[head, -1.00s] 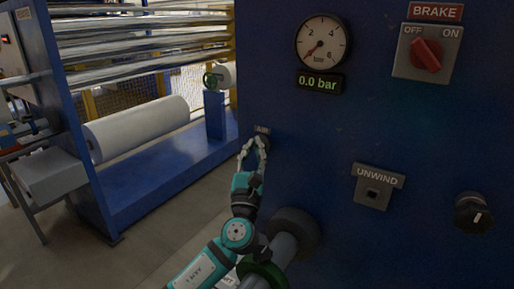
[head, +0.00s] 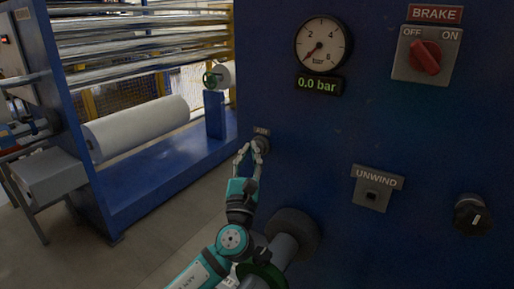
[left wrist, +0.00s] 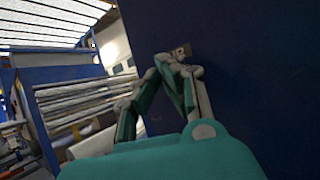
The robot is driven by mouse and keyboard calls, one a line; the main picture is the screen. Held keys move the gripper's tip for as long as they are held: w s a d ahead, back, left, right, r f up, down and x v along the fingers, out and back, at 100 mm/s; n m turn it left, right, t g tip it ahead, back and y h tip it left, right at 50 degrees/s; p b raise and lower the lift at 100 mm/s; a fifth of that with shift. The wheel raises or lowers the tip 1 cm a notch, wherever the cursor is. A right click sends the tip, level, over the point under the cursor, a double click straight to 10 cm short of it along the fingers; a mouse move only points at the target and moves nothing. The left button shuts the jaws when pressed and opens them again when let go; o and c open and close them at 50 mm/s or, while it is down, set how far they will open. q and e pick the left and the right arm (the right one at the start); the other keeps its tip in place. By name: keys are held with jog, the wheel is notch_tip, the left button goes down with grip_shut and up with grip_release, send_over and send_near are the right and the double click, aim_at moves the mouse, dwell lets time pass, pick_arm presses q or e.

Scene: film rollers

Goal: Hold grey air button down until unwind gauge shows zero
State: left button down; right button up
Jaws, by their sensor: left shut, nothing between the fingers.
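The blue panel (head: 400,130) carries a round pressure gauge (head: 323,43) with its needle at the low end of the scale. The green display (head: 319,84) below it reads 0.0 bar. The grey air button (head: 263,145) sits under a small AIR label (head: 262,132) near the panel's left edge, partly hidden by my fingers. My left gripper (head: 250,148) is shut and empty, its fingertips beside the button; I cannot tell whether they touch it. In the left wrist view the fingertips (left wrist: 178,58) meet in front of the panel. My right gripper is not in view.
A red brake switch (head: 425,57), an UNWIND plate (head: 377,188) and a black knob (head: 473,214) are on the panel. A dark round hub (head: 296,232) sticks out below my left gripper. A white film roll (head: 137,127) lies in the blue machine at left.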

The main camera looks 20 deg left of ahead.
pick_arm(q)
jog(key=shift+s, duration=0.15)
jog(key=s, duration=0.3)
jog(key=s+p, duration=0.1)
jog(key=s, duration=0.1)
jog(key=shift+a, duration=0.4)
dwell(0.4)
